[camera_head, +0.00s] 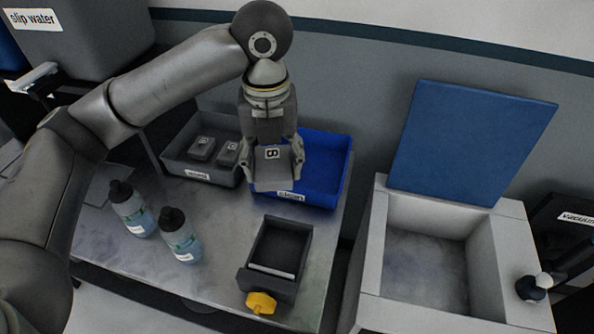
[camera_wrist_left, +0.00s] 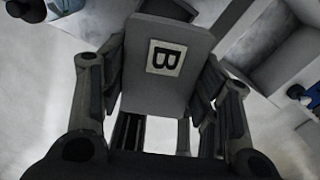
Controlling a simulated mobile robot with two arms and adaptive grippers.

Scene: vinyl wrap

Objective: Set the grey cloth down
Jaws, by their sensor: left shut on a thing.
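My left gripper (camera_head: 273,160) is shut on the grey cloth (camera_head: 268,170), a folded block with a white letter tag. The cloth is held up at the left front part of the blue bin (camera_head: 328,165) and hides part of it. In the left wrist view the grey cloth (camera_wrist_left: 167,62) sits between the fingers of my left gripper (camera_wrist_left: 155,95), and its tag reads B. I cannot tell its exact height above the bin or table. My right gripper is not in view.
A grey bin (camera_head: 180,168) holds two tagged grey blocks. Two spray bottles (camera_head: 132,210) (camera_head: 181,236) stand on the table's left. A white basin (camera_head: 515,245) with a raised blue lid (camera_head: 470,140) stands right.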

